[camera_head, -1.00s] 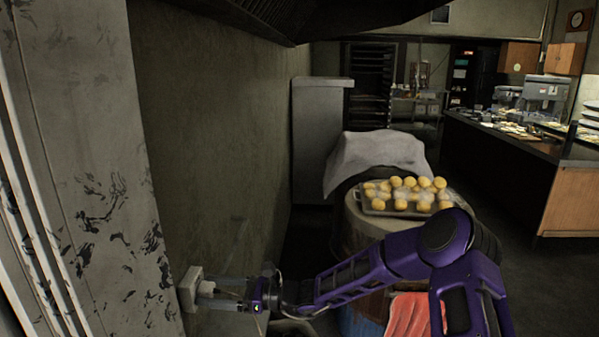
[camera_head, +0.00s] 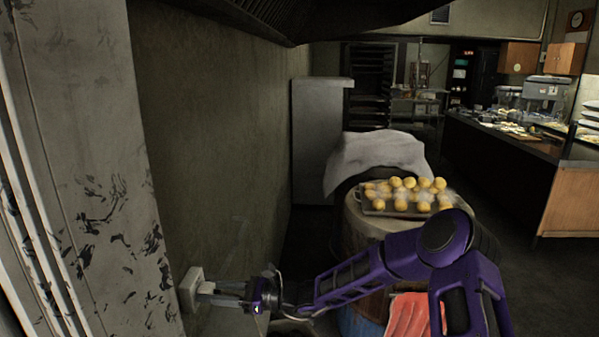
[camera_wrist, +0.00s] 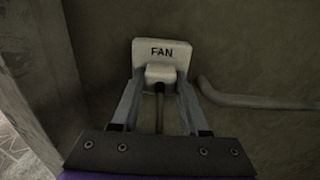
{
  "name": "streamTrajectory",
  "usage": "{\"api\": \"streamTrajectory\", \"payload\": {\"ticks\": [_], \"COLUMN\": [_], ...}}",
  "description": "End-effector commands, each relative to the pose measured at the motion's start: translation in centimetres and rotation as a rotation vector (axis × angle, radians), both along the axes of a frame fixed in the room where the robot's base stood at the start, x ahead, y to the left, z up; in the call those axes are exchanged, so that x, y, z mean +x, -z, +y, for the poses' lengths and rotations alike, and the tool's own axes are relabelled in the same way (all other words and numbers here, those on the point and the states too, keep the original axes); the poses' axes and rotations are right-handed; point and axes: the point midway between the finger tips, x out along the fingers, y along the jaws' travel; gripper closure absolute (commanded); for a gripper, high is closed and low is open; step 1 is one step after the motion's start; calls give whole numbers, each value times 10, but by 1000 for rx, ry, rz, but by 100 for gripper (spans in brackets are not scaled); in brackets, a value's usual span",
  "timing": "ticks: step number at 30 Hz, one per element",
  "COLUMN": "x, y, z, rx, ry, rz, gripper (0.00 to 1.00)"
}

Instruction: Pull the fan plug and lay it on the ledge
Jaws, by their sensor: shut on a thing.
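The fan plug (camera_wrist: 160,73) is a small pale block with a dark cord (camera_wrist: 159,108) running from it toward my wrist. It sits against a white wall plate (camera_wrist: 160,52) marked "FAN" in the wrist view; whether it is fully seated I cannot tell. My gripper (camera_wrist: 160,86) is shut on the plug, one finger on each side. In the head view my gripper (camera_head: 208,292) reaches left to the same wall plate (camera_head: 189,288), and its fingers hide most of the plug. I cannot make out the ledge with certainty.
A grey pipe (camera_wrist: 255,101) runs along the wall right of the plate. A pale scuffed panel (camera_head: 90,170) stands close at left. A barrel (camera_head: 375,225) bearing a tray of round yellow buns (camera_head: 405,194) is behind my arm, with a red cloth (camera_head: 415,314) in front.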

Motion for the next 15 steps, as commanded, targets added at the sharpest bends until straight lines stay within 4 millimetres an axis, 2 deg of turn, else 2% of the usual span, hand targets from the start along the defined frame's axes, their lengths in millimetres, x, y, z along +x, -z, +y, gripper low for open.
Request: {"api": "streamTrajectory", "payload": {"ticks": [15], "x": [0], "y": [-1], "z": [-4], "rx": [0], "ry": [1], "rz": [0], "gripper": [100]}}
